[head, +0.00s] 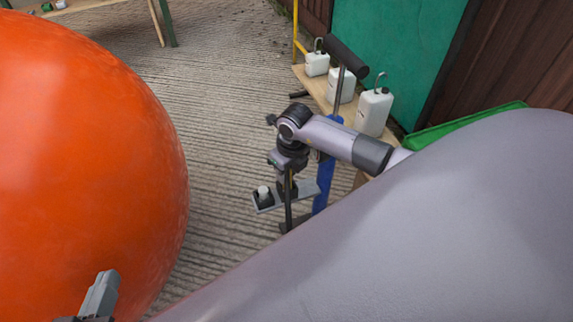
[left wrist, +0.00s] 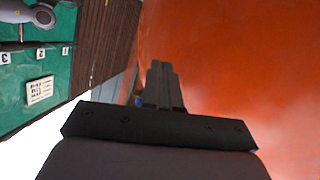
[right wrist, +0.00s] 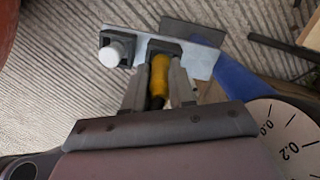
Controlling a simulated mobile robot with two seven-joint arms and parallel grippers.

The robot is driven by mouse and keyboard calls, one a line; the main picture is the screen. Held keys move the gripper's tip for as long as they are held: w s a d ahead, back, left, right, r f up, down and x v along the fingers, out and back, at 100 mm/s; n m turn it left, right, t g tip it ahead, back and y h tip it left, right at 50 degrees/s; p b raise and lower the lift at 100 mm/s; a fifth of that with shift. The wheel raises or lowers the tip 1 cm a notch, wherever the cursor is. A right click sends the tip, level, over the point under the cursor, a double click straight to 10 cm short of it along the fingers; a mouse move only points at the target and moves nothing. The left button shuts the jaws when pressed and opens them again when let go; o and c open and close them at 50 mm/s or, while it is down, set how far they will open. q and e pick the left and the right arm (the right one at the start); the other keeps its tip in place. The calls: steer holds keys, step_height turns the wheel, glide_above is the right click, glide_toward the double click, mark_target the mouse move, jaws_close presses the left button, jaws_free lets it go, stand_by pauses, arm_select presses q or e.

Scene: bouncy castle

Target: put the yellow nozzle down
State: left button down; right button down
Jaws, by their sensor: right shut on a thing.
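The yellow nozzle (right wrist: 160,72) is between the fingers of my right gripper (right wrist: 158,85), which is shut on it. Its far end meets a black holder (right wrist: 166,46) on a grey plate (right wrist: 205,62); whether it is seated there I cannot tell. A white nozzle (right wrist: 115,52) stands in the other black holder on the same plate. In the head view the plate (head: 310,189) and white nozzle (head: 263,192) show beside my right gripper (head: 288,190), and the yellow nozzle is hidden. My left gripper (head: 103,290) is shut and empty; its fingers also show in the left wrist view (left wrist: 160,82).
A big orange ball (head: 85,150) fills the left, close to my left gripper. A blue post (head: 324,180) stands by the plate. A dial (right wrist: 290,138) lies right of my right gripper. White jugs (head: 374,112) stand on a wooden bench behind. Ridged floor (head: 220,75) is clear between.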

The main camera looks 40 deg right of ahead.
steer(key=shift+f, duration=0.55)
arm_select(q)
steer(key=shift+s+a, duration=0.1)
steer(key=shift+a, duration=0.2)
arm_select(e)
steer(key=shift+f, duration=0.1)
steer(key=c, duration=0.9)
jaws_free()
steer(key=shift+c, duration=0.2)
